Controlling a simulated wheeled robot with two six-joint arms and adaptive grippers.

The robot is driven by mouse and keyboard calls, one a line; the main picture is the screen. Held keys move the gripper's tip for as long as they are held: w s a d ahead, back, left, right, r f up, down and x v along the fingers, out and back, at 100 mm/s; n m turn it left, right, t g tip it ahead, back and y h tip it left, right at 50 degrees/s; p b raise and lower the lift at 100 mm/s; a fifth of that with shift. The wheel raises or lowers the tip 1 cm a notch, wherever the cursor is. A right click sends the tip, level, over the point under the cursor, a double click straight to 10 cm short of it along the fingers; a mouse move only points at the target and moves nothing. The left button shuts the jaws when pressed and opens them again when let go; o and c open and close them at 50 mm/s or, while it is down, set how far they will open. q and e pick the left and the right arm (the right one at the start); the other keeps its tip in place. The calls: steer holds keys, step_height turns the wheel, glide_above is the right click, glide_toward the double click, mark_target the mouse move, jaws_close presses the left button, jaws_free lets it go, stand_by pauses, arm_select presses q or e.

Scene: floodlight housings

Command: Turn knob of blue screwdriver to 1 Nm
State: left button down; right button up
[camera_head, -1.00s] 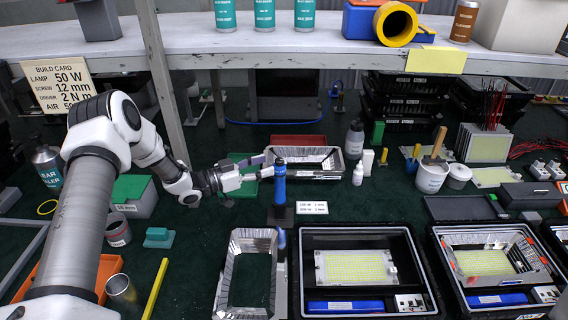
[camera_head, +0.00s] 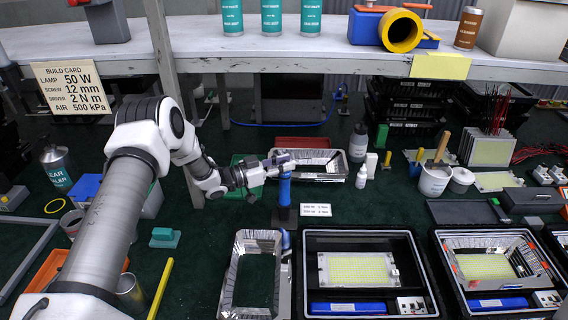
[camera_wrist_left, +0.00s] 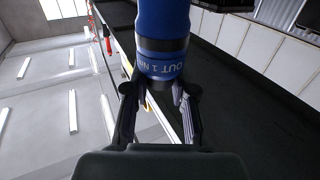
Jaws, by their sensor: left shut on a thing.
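In the left wrist view the blue screwdriver body (camera_wrist_left: 163,25) fills the top middle, with a printed band that appears to read "OUT 1 NM". The left gripper (camera_wrist_left: 158,93) has a finger on each side of the dark knob end (camera_wrist_left: 160,84) there. The fingers hide part of the knob. My right gripper is not in view.
A foil-lined tray (camera_head: 252,236) stands in front of the screwdriver, with another tray (camera_head: 312,178) behind it. A black case (camera_head: 308,240) with a yellow-dotted panel is at front right. A build card (camera_head: 72,88) at left reads "DRIVER 2 N m". A shelf (camera_head: 330,53) spans the back.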

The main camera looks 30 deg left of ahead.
arm_select(q)
steer(key=shift+f+m+g+h+b, duration=0.2)
steer(key=shift+m+g+h+b, duration=0.45)
steer(key=shift+h+b, duration=0.3)
steer(key=m+g+h+b, duration=0.2)
steer(key=g+b, duration=0.1)
steer(key=b, duration=0.1)
steer(key=m+g+h+b, duration=0.2)
steer(key=m+g+b, duration=0.1)
steer(key=g+b, duration=0.1)
steer(key=shift+w+f+b, duration=0.1)
steer(key=shift+f+b, duration=0.05)
steer(key=shift+b, duration=0.65)
steer(key=shift+r+m+g+h+b, duration=0.25)
steer(key=shift+m+g+h+b, duration=0.2)
steer(key=shift+m+g+b, duration=0.5)
steer(key=shift+b, duration=0.3)
steer(key=shift+r, duration=0.1)
steer(key=c, duration=0.9)
jaws_free()
steer(key=shift+r, duration=0.1)
step_height(320, 180, up, 10)
steer(key=shift+f, duration=0.1)
